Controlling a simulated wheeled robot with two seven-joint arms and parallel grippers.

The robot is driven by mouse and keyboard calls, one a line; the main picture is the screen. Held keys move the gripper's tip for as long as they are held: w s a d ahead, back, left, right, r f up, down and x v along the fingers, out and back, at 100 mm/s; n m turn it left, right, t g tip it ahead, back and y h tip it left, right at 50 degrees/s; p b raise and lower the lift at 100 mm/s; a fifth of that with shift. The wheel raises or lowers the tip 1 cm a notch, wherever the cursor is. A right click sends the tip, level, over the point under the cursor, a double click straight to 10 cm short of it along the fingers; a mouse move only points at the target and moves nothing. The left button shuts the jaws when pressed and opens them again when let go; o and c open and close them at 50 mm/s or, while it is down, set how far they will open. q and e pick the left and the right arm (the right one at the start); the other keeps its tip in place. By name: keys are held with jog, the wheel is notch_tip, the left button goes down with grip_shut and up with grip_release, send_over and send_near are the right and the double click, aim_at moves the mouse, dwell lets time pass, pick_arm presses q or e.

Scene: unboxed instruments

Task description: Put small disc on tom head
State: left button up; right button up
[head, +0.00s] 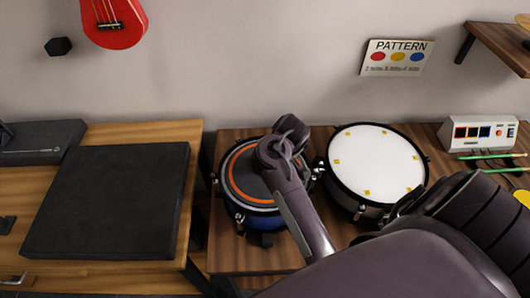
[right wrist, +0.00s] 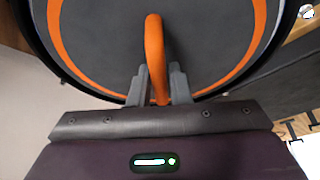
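The tom (head: 262,222) has a blue shell and stands on the middle table. A grey disc with an orange ring (head: 243,174) covers its top. I cannot tell whether the disc rests on the head or hovers just above it. In the right wrist view the grey disc (right wrist: 100,40) fills the upper picture, with an orange upright handle (right wrist: 154,45). My right gripper (right wrist: 158,88) has its two fingers closed on this handle. In the head view my right arm hides the gripper and part of the disc. My left gripper is not in view.
A white-headed drum (head: 376,160) stands close to the right of the tom. A white control box (head: 478,133) and green sticks (head: 490,155) lie farther right. A black square pad (head: 110,200) covers much of the left table. A red guitar (head: 112,25) hangs above.

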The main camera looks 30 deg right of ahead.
jog(key=o, duration=0.3)
jog(key=shift+w+a, duration=0.1)
jog(key=shift+w, duration=0.05)
jog(key=shift+r, duration=0.1)
jog(key=shift+r, duration=0.3)
jog(key=p+v, duration=0.2)
jog(key=v, duration=0.8)
jog(key=shift+s+r, duration=0.2)
jog(key=shift+s, duration=0.1)
jog(key=shift+s+r, duration=0.2)
jog(key=shift+r, duration=0.25)
